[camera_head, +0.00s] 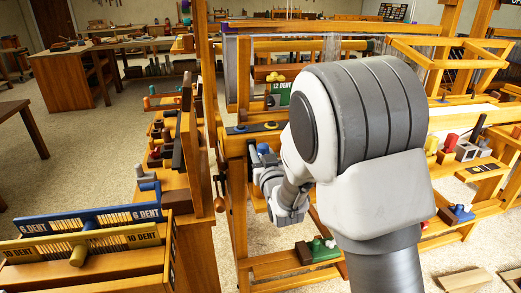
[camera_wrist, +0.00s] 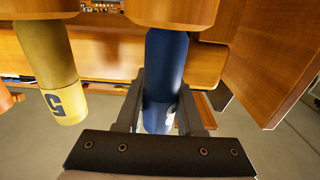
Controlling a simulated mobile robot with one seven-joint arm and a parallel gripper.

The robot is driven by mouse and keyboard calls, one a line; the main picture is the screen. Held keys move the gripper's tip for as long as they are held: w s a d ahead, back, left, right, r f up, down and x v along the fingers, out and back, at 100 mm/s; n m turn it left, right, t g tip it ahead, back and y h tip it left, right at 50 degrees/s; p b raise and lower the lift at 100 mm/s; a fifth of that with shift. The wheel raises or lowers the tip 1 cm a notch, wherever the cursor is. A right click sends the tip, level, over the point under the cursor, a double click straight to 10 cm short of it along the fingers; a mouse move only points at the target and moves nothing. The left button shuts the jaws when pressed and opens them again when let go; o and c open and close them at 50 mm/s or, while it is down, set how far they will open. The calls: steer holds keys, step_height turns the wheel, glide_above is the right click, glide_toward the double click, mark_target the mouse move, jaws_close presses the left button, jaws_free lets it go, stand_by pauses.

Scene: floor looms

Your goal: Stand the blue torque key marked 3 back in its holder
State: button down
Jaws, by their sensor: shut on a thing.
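In the wrist view my gripper (camera_wrist: 163,88) has one dark finger on each side of a blue cylindrical key (camera_wrist: 165,62) and is shut on it. My arm hides much there.
A yellow key (camera_wrist: 50,70) marked 5 hangs left of the blue one in the wrist view. A wooden panel (camera_wrist: 275,55) stands close on the right. Loom posts and a rack with blue and yellow bars (camera_head: 85,222) stand left of my arm.

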stand_by(0.3)
steer(key=shift+c, duration=2.2)
jaws_free()
